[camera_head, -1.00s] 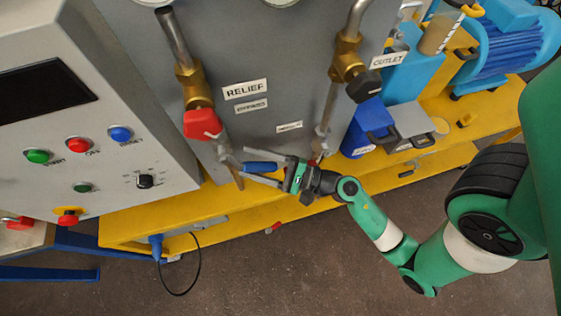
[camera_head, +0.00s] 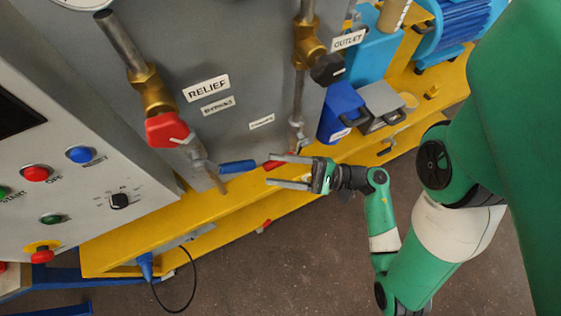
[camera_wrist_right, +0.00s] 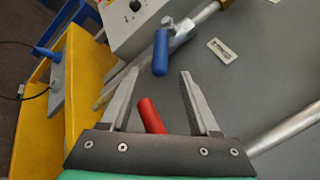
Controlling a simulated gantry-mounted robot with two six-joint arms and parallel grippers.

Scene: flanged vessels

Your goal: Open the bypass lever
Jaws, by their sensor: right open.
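The lever with the blue handle (camera_head: 238,166) sits on the lower pipe below the "BYPASS" label (camera_head: 218,105). Its handle points right, roughly level, in the head view. In the right wrist view the blue handle (camera_wrist_right: 160,52) stands just beyond the fingertips. My right gripper (camera_head: 270,170) is open, to the right of the blue handle and apart from it. It also shows in the right wrist view (camera_wrist_right: 160,72), with nothing gripped. A red handle (camera_wrist_right: 151,115) shows between the finger bases there, beyond the gripper. My left gripper is out of view.
A red-handled brass valve (camera_head: 168,129) is above the blue lever, and a black-knobbed valve (camera_head: 327,68) is at the outlet pipe. The control panel (camera_head: 85,190) stands at left. Yellow frame (camera_head: 130,240) runs below; a blue container (camera_head: 341,110) is at right.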

